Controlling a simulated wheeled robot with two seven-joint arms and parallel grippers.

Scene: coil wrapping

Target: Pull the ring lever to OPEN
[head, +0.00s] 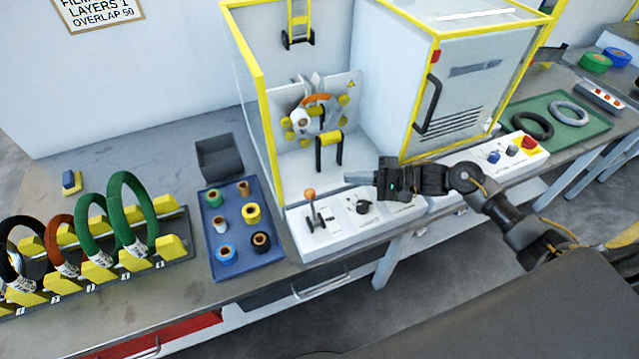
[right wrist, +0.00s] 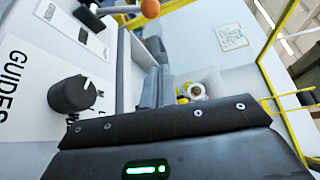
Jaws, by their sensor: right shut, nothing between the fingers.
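The ring lever (head: 312,205) is a metal stick with an orange ball knob, standing upright on the left of the white control panel at the machine's front. In the right wrist view its orange knob (right wrist: 150,8) shows at the top edge, beyond the fingers. My right gripper (head: 350,177) is shut and empty, above the panel to the right of the lever and apart from it. In the right wrist view its closed fingers (right wrist: 155,85) point up the picture, towards the knob. My left gripper is not in view.
A black GUIDES knob (right wrist: 72,95) sits on the panel close to my right fingers; it also shows in the head view (head: 361,206). The yellow-framed machine (head: 262,100) rises behind the panel. A blue tray (head: 214,262) of tape rolls stands left of the lever.

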